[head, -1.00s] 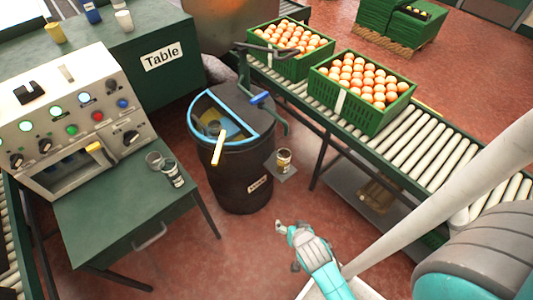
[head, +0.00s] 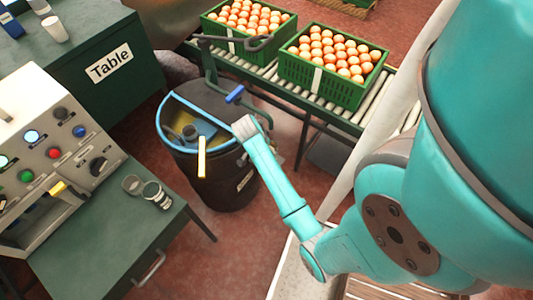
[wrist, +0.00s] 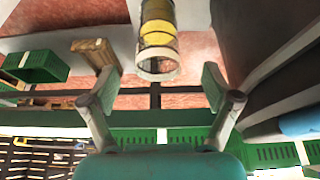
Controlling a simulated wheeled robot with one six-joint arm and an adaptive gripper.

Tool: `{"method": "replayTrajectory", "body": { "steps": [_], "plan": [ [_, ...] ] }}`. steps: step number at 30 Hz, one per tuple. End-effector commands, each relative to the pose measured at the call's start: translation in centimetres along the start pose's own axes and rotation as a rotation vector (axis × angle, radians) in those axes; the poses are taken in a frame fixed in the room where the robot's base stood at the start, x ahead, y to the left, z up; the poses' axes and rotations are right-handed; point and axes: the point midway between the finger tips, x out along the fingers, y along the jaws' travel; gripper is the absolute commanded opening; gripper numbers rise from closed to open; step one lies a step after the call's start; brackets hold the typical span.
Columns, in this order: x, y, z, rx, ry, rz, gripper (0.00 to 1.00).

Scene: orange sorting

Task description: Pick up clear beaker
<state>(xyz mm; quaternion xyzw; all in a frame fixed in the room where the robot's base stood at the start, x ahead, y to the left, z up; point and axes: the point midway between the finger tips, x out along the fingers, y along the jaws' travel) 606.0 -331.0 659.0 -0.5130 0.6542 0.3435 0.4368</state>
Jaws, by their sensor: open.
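My gripper (wrist: 155,85) is open in the wrist view, a finger on each side and nothing between the tips. A clear, beaker-like glass container (wrist: 157,38) with yellow bands showing in it lies just beyond the fingertips, near the middle; I see no contact. A clear empty beaker (head: 132,184) stands on the small green table (head: 95,240), next to a clear jar (head: 156,195) with a label.
The black barrel (head: 222,185) with a blue rim stands close to my arm. Green crates of oranges (head: 335,90) sit on the roller conveyor behind it. A control panel box (head: 40,150) stands at the left.

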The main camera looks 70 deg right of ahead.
Motion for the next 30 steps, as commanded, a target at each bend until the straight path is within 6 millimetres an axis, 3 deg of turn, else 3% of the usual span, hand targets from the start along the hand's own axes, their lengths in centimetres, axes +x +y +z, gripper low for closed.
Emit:
{"method": "replayTrajectory", "body": {
  "steps": [6, 13, 21, 30],
  "plan": [
    [3.1, 0.1, 0.0, -0.001, 0.0, 0.0, 0.88],
    [4.5, 0.1, 0.0, -0.002, 0.0, -0.001, 0.88],
    [8.1, 0.2, -0.1, -0.002, 0.0, -0.001, 0.88],
    [9.1, 0.2, 0.0, -0.002, 0.001, -0.003, 0.88]
  ]
}}
